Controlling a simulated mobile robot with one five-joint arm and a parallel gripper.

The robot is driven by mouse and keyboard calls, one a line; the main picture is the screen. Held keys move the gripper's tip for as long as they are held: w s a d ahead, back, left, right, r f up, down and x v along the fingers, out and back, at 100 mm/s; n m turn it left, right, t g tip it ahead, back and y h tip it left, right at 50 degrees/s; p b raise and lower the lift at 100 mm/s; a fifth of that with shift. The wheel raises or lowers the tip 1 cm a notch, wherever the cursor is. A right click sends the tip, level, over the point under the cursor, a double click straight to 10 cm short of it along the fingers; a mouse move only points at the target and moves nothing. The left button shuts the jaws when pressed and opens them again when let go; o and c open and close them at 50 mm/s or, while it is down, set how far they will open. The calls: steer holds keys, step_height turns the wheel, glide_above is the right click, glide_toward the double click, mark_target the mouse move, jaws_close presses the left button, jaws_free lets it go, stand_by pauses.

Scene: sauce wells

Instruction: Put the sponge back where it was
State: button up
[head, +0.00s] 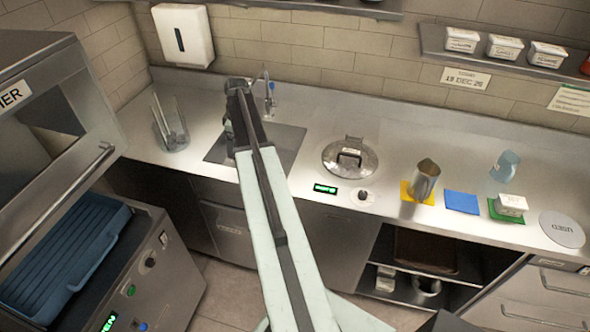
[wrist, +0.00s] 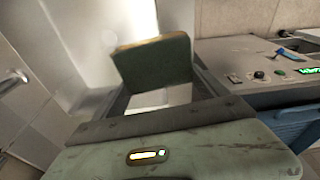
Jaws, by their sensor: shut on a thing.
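The sponge (wrist: 154,62), dark green with a thin yellowish edge, shows in the wrist view between the fingers of my gripper (wrist: 160,82). My gripper is shut on it, and it looks a little tilted. In the head view my gripper (head: 238,88) is at the far end of my arm, over the back left part of the sink (head: 285,142), near the tap (head: 268,88). I cannot make out the sponge in the head view. My arm hides part of the sink and the counter behind it. The place the sponge came from cannot be told.
A clear container (head: 172,130) with thin upright things stands left of the sink. A lidded pot (head: 350,170) is right of it. Further right are a metal jug (head: 424,180), a blue square (head: 461,202) and a bottle (head: 504,167). A dispenser (head: 182,36) hangs behind.

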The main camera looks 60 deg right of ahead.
steer(key=shift+s, duration=0.1)
steer(key=s+a+f+m+b, duration=0.1)
steer(key=s+f+b, duration=0.1)
steer(key=s, duration=1.4)
steer(key=s+f+b, duration=0.2)
steer(key=s, duration=1.3)
steer(key=b, duration=0.2)
glide_above(295, 172)
steer(key=s, duration=0.1)
steer(key=shift+f, duration=0.8)
steer(key=f+b, duration=0.3)
steer(key=f, duration=0.1)
steer(key=shift+w+d+b, duration=0.2)
steer(key=shift+b, duration=0.2)
steer(key=shift+r, duration=0.2)
steer(key=shift+f, duration=0.25)
steer(key=o, duration=1.8)
steer(key=shift+r, duration=0.1)
